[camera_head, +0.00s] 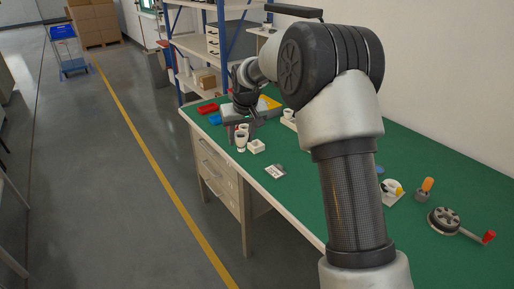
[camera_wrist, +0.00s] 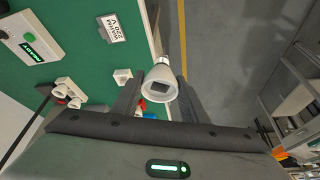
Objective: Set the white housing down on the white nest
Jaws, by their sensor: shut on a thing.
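My gripper (camera_wrist: 157,97) is shut on the white housing (camera_wrist: 160,78), a flared cup with a dark square in its end, held between the two dark fingers. In the head view the housing (camera_head: 241,141) hangs below my gripper (camera_head: 242,127), near the table's left edge. The white nest (camera_head: 257,146), a small square block, stands on the green bench just right of the housing. In the wrist view the nest (camera_wrist: 122,76) is left of the housing, which is apart from it. The housing's gripped sides are partly hidden by the fingers.
A printed card (camera_head: 275,171) lies on the green bench (camera_head: 305,190) in front of the nest. Red (camera_head: 208,108) and blue bins stand behind. A box with a green READY display (camera_wrist: 42,48) and several white pieces show in the wrist view. Open floor lies left.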

